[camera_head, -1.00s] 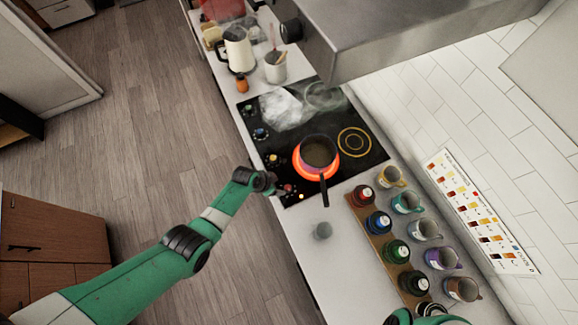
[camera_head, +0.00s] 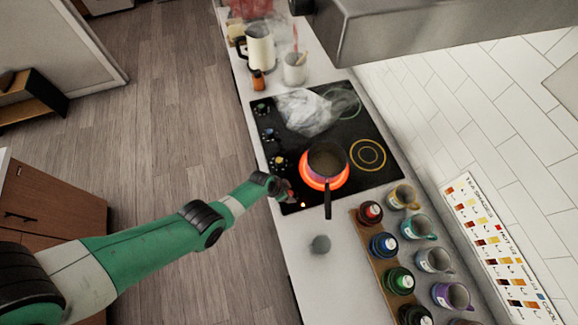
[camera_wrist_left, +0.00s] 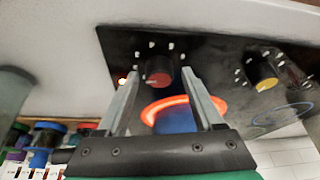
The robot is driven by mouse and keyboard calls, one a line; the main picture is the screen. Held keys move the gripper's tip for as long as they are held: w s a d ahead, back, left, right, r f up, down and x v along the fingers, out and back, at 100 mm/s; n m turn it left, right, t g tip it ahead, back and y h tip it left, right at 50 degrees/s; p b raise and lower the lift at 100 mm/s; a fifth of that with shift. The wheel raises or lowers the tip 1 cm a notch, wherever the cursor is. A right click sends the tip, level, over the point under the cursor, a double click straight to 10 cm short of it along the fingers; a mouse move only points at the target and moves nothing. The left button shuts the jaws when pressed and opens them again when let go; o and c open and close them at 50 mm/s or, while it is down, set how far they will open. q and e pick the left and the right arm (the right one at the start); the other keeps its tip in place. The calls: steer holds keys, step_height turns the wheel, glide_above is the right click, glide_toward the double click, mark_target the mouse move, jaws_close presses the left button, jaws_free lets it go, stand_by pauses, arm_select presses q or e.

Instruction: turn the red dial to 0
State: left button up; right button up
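The red dial (camera_wrist_left: 158,70) is on the front edge of the black cooktop (camera_head: 350,115), and its cap shows red in the left wrist view. My left gripper (camera_wrist_left: 160,76) is open, with one finger on each side of the dial and a gap showing on both sides. In the head view, my left gripper (camera_head: 284,188) is at the cooktop's near front corner and mostly hides the dial. An orange light (camera_head: 303,205) glows beside it. The burner under the pot (camera_head: 327,160) glows red-orange. My right gripper is not in view.
A yellow dial (camera_wrist_left: 262,72) is beside the red one, with blue (camera_head: 268,135) and green (camera_head: 262,108) dials farther along. The pot's handle points toward the near counter. Jars and mugs (camera_head: 402,196) line the counter at the right. A kettle (camera_head: 259,48) stands at the back.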

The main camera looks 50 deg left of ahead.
arm_select(q)
jaws_close()
steer(key=shift+n, duration=0.4)
steer(key=shift+d+n+y, duration=0.15)
steer(key=shift+n+y, duration=0.45)
steer(key=shift+n, duration=0.4)
steer(key=n+y, duration=0.1)
steer(key=n, duration=0.1)
steer(key=shift+d+f+n, duration=0.1)
steer(key=shift+n, duration=0.2)
steer(key=n+y+b, duration=0.1)
steer(key=n, duration=0.1)
steer(key=n+b, duration=0.1)
steer(key=n, duration=0.1)
steer(key=shift+w+d+n+g+y, duration=0.1)
steer(key=shift+n+g+y, duration=0.2)
steer(key=shift+y, duration=0.1)
steer(key=n+g+b, duration=0.1)
steer(key=n, duration=0.1)
steer(key=shift+n+y, duration=0.3)
steer(key=shift+n+g+y, duration=0.3)
steer(key=shift+n+g, duration=0.2)
steer(key=shift+n, duration=1.1)
